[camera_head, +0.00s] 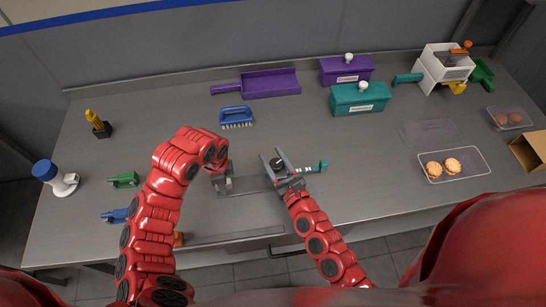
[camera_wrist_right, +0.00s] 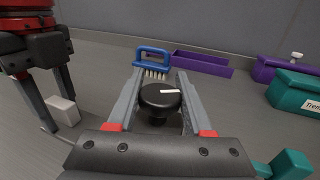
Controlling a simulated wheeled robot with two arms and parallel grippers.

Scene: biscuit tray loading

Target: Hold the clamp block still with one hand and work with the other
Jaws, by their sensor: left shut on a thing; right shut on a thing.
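My right gripper (camera_head: 279,163) is shut on a black round knob with a white mark (camera_wrist_right: 161,96), which sits between its two grey fingers in the right wrist view. My left gripper (camera_head: 222,182) is shut at a small pale grey block (camera_wrist_right: 63,111), which appears to be the clamp block. This block stands low at its fingertips, left of the knob. In the head view my left gripper's fingers mostly hide the block. A flat grey plate (camera_head: 246,186) lies on the table between the two grippers.
A teal-ended tool (camera_head: 322,166) lies just right of my right gripper. A blue brush (camera_head: 236,117) and a purple dustpan (camera_head: 270,83) lie behind. Purple (camera_head: 347,70) and teal (camera_head: 360,98) boxes stand at the back. A clear tray (camera_head: 478,160) with biscuits is at right.

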